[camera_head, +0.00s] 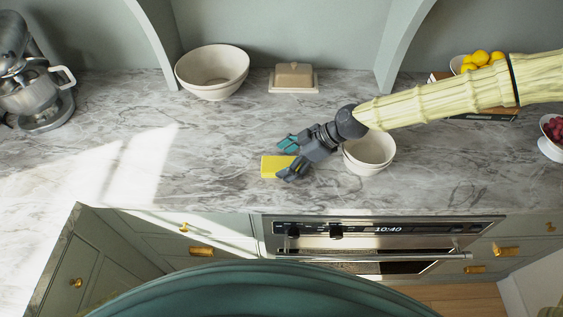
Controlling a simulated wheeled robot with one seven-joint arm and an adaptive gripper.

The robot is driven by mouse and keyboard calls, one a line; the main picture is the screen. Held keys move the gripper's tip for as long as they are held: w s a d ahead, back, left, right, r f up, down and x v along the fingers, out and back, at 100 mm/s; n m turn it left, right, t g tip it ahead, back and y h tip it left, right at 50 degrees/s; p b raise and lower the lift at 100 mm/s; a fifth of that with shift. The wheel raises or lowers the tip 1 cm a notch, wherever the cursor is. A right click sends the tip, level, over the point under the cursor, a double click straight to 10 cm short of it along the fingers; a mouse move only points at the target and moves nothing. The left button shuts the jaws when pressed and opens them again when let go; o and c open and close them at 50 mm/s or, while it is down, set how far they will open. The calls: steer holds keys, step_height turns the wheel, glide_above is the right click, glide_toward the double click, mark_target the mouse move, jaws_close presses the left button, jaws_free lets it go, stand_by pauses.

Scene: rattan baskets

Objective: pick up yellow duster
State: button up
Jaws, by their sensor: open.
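The yellow duster (270,168) is a small flat yellow block lying on the marble counter, near its front edge above the oven. My gripper (283,160) reaches in from the right, with its fingers apart. One finger is on the far side of the duster and the other is over its right end, hiding part of it. The gripper is open, and I cannot tell whether it touches the duster.
A large bowl (211,75) and a butter dish (293,76) stand at the back. A stand mixer (38,90) is at far left. The counter (210,150) left of the duster is clear.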

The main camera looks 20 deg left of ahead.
mark_target(270, 164)
steer(key=shift+s+a+f, duration=0.15)
steer(key=shift+a+f, duration=0.05)
steer(key=c, duration=1)
steer(key=shift+r, duration=0.1)
steer(key=shift+r+b, duration=0.8)
steer(key=shift+r, duration=0.05)
steer(key=shift+s+d+r+b, duration=0.1)
steer(key=shift+s+r+b, duration=0.1)
steer(key=shift+r+b, duration=0.5)
steer(key=s+d+b, duration=0.1)
steer(key=s, duration=0.4)
steer(key=s+d+r+b, duration=0.1)
steer(key=s+d+b, duration=0.1)
steer(key=s, duration=0.3)
steer(key=s+d+b, duration=0.1)
steer(key=s, duration=0.4)
steer(key=shift+d+r+b, duration=0.15)
steer(key=shift+r+b, duration=0.25)
steer(key=shift+o, duration=0.3)
